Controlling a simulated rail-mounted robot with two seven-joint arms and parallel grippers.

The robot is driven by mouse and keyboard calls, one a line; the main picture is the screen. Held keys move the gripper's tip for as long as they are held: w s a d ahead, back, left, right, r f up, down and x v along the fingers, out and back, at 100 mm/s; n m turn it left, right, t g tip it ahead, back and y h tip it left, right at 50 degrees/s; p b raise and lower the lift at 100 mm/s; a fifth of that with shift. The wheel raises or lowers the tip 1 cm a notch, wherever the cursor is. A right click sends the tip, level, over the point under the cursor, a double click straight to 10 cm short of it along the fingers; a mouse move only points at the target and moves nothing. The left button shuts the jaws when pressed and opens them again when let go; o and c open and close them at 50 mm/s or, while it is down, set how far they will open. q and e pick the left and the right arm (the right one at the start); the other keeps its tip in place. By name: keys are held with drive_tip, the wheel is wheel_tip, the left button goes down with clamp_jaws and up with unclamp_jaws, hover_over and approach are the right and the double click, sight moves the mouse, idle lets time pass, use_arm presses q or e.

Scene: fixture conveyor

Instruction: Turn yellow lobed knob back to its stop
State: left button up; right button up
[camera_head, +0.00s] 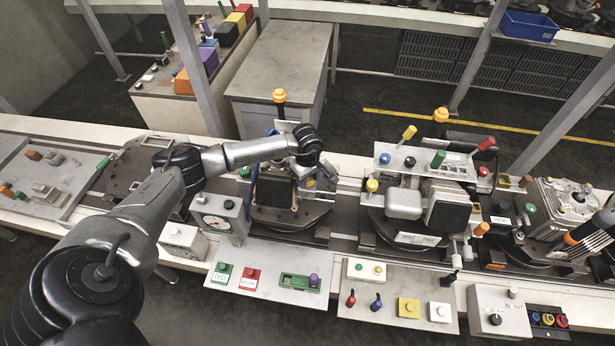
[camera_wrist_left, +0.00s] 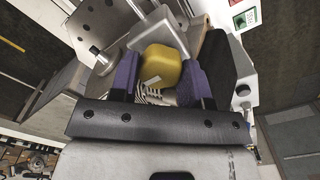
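The yellow lobed knob (camera_wrist_left: 163,67) shows in the left wrist view between the two purple fingers of my left gripper (camera_wrist_left: 160,72). Both fingers seem to touch its sides, so the gripper looks shut on it. A pale mark shows on the knob, and a coiled spring-like part lies just below it. In the head view my left gripper (camera_head: 309,178) is at the fixture on the dark round plate (camera_head: 290,222), with the fingers mostly hidden behind the wrist. I cannot make out the held knob there.
A fixture to the right carries a grey panel (camera_head: 425,160) with several coloured knobs. A dial box (camera_head: 217,215) stands left of my gripper's fixture. Button panels (camera_head: 262,272) lie in front. An orange-topped post (camera_head: 280,97) rises behind my left wrist.

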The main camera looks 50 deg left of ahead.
use_arm(q)
drive_tip(key=c, duration=0.3)
drive_tip(key=shift+f+n+b, duration=0.1)
drive_tip(key=shift+n+b, duration=0.5)
drive_tip(key=shift+b, duration=0.05)
drive_tip(key=shift+c, duration=0.2)
drive_tip(key=n+b, duration=0.2)
drive_tip(key=shift+n, duration=0.3)
drive_tip(key=n+b, duration=0.2)
drive_tip(key=n, duration=0.2)
drive_tip(key=shift+n+b, duration=0.3)
drive_tip(key=shift+b, duration=0.05)
drive_tip(key=n+b, duration=0.2)
drive_tip(key=n, duration=0.2)
drive_tip(key=shift+r+n+b, duration=0.2)
drive_tip(key=shift+n+b, duration=0.3)
drive_tip(key=shift+n, duration=1.5)
drive_tip(key=o, duration=0.7)
drive_tip(key=shift+c, duration=0.2)
